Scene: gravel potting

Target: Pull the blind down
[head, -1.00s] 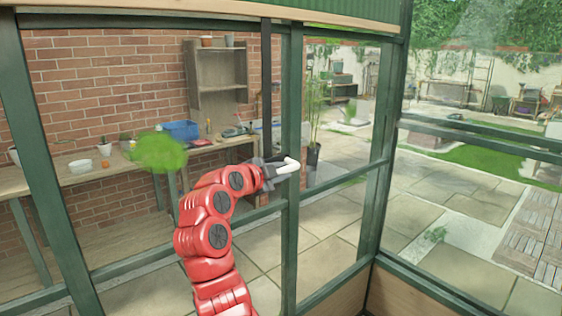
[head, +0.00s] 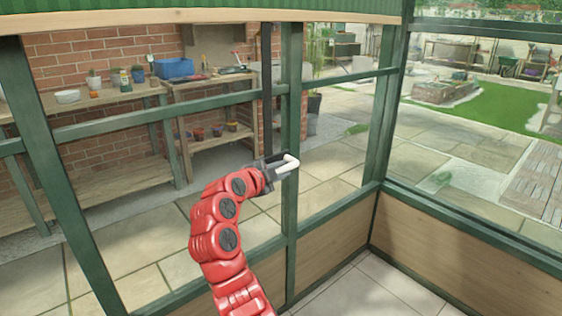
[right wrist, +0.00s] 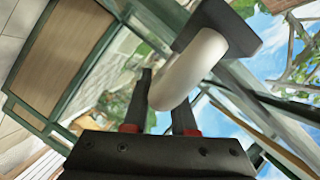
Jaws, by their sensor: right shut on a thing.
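The blind (head: 120,11) is green and ribbed, with a pale wooden bottom rail (head: 150,24), across the top of the head view. A dark strap or rod (head: 266,90) hangs from the rail in front of the window frame. At its lower end is a white handle (head: 290,163). My right gripper (head: 272,170) is shut on this handle, below the rail. In the right wrist view, the curved white handle (right wrist: 192,68) with its black block (right wrist: 226,32) lies at my right gripper's fingers (right wrist: 160,97). My left gripper is not in view.
Green window frames (head: 289,215) stand close behind my right arm, with a wooden lower wall (head: 420,250) at the right. Beyond the glass are a workbench (head: 110,98) with a blue bin (head: 174,68), a brick wall and a paved yard.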

